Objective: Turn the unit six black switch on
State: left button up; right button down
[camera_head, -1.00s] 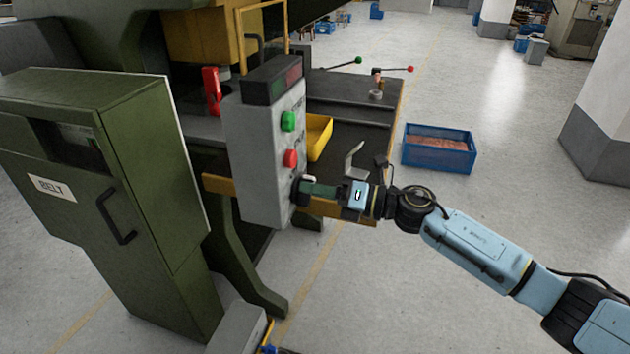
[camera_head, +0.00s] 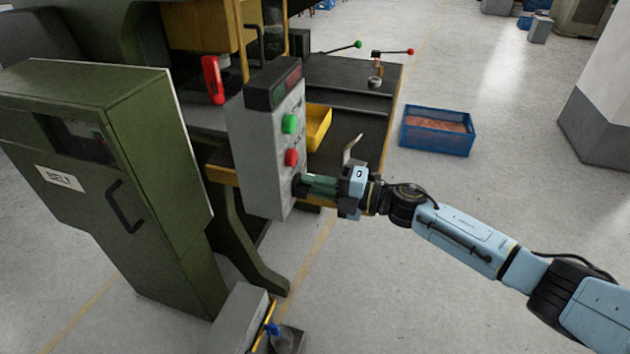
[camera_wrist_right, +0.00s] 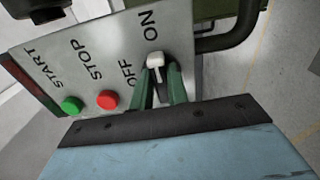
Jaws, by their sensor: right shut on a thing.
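The black switch (camera_head: 297,184) sits low on the side of a grey control box (camera_head: 262,165), below a green and a red button. In the right wrist view, its pale-tipped lever (camera_wrist_right: 155,62) stands between my two green fingers, close to the OFF and ON labels. The tip lies just below the word ON; the exact lever setting is hard to tell. My right gripper (camera_head: 306,184) is shut on the switch, and it also shows in the wrist view (camera_wrist_right: 160,76). The fingers hide part of the switch base. My left gripper is not in view.
A green cabinet marked BELT (camera_head: 150,215) stands left of the box. The green button (camera_head: 290,123) and red button (camera_head: 291,157) sit just above the switch. A yellow bin (camera_head: 318,127) is behind the box. A blue crate (camera_head: 437,145) stands on open floor to the right.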

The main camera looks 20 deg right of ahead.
dwell(0.5)
jog(key=c, duration=1.4)
grip_release()
jog(key=shift+o, duration=0.2)
jog(key=shift+d, duration=0.1)
jog(key=b+v, duration=0.2)
jog(key=v, duration=1.1)
jog(key=shift+s, duration=0.15)
